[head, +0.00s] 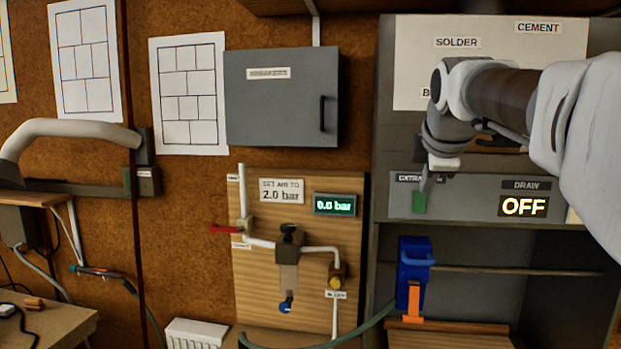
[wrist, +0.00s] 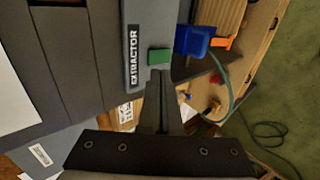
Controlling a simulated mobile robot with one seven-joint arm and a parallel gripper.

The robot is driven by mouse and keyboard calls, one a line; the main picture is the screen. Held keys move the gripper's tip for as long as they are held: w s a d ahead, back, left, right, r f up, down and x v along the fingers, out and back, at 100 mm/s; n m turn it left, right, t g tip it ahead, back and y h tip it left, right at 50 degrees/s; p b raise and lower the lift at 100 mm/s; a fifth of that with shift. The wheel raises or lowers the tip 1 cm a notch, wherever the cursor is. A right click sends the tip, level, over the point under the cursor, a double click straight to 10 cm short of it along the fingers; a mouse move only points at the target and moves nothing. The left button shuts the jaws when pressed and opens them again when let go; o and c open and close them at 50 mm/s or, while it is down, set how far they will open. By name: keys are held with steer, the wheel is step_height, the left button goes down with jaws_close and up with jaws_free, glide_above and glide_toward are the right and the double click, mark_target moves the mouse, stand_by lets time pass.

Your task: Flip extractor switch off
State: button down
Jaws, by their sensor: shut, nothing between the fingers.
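The extractor switch is a small green block (head: 419,203) on the grey panel of the cabinet at the right. In the wrist view the green switch (wrist: 159,56) sits beside the black EXTRACTOR label (wrist: 133,55), which is partly covered by my arm in the head view. My gripper (head: 425,184) is shut and empty, just above the switch in the head view. In the wrist view the shut fingers (wrist: 160,73) point at the switch's edge, very close; I cannot tell whether they touch. The DRAW display (head: 524,206) reads OFF.
A blue and orange tool (head: 412,275) hangs below the panel. A wooden board (head: 256,290) with pipes, valves and a 0.0 bar display (head: 335,205) stands to the left. A grey wall box (head: 282,105) hangs above it. A green hose runs below.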

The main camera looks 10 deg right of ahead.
steer(key=s+a+r, duration=0.1)
steer(key=s+r, duration=0.4)
steer(key=r, duration=0.3)
steer(key=shift+a, duration=0.25)
steer(key=shift+s, duration=0.1)
steer(key=s+a+f+m+g+y, duration=0.1)
steer(key=s+a+f+m, duration=0.2)
steer(key=f, duration=0.8)
steer(key=s+a+f+m+g+y, duration=0.1)
steer(key=s+a+f+m, duration=0.3)
steer(key=s+f+m, duration=0.3)
steer(key=s+a+f+m+g+b, duration=0.1)
steer(key=s+a+f+m, duration=0.3)
steer(key=s+f, duration=0.6)
step_height(320, 180, down, 5)
steer(key=shift+a+r+m+g+y, duration=0.1)
steer(key=shift+a+m+g+y, duration=0.1)
steer(key=shift+m+g+y, duration=0.2)
